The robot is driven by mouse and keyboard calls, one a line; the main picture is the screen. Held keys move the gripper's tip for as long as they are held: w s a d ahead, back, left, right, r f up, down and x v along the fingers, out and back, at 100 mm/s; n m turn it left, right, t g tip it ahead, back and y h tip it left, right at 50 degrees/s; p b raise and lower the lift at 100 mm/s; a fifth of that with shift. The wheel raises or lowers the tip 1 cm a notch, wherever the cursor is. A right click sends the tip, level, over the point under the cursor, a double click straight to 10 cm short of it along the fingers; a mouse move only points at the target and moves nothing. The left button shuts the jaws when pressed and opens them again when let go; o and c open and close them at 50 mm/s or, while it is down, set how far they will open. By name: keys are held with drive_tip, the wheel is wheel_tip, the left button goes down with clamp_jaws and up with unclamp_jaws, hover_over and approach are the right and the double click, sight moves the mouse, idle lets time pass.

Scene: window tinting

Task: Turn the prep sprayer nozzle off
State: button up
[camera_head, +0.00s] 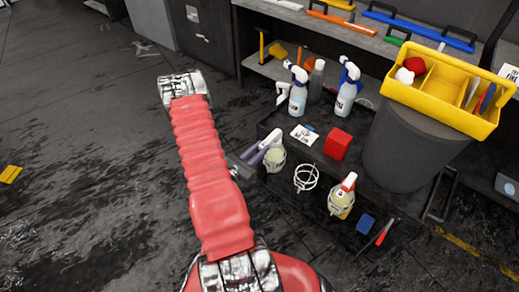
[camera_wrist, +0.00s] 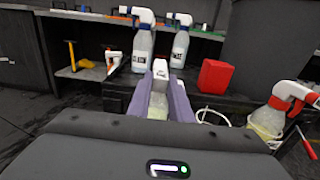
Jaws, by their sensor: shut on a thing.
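A spray bottle with pale yellow-green liquid (camera_head: 275,155) stands in a white wire ring at the left edge of the dark cart. I take it to be the prep sprayer. My gripper (camera_head: 268,143) reaches it from the left, with its purple fingers at the bottle's top. In the wrist view my gripper (camera_wrist: 165,98) is shut on the white nozzle (camera_wrist: 160,70), which sits between the two fingers and bears small dark print. The bottle body (camera_wrist: 157,112) shows partly below the nozzle. The fingers hide much of the head, and the print is too small to read.
A red-and-white-headed sprayer (camera_head: 342,196) stands in another ring, beside an empty ring (camera_head: 306,177). A red block (camera_head: 337,143) and two blue-and-white sprayers (camera_head: 298,95) (camera_head: 347,92) are behind. A grey bin (camera_head: 405,150) with a yellow caddy (camera_head: 455,110) stands right. Floor at left is open.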

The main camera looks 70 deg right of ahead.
clamp_jaws()
